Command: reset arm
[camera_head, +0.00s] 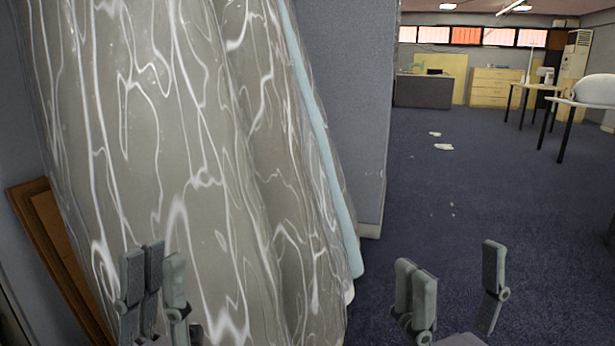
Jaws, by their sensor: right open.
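My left gripper (160,264) shows at the lower left, upright, in front of a large grey plastic-wrapped bundle. Its fingers appear close together from this angle, so whether its jaws are apart is unclear. I cannot tell whether it touches the bundle. My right gripper (456,264) is at the lower right, upright. Its fingers are wide apart, with nothing between them, over the dark blue carpet. Most of both arms is outside the picture.
The wrapped bundle (190,130) with a light blue edge leans tall on the left, beside a grey partition (348,110). A brown wooden frame (62,255) stands at far left. Carpet (480,190) is open on the right, with white scraps (443,147). Tables (590,102) stand farther back.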

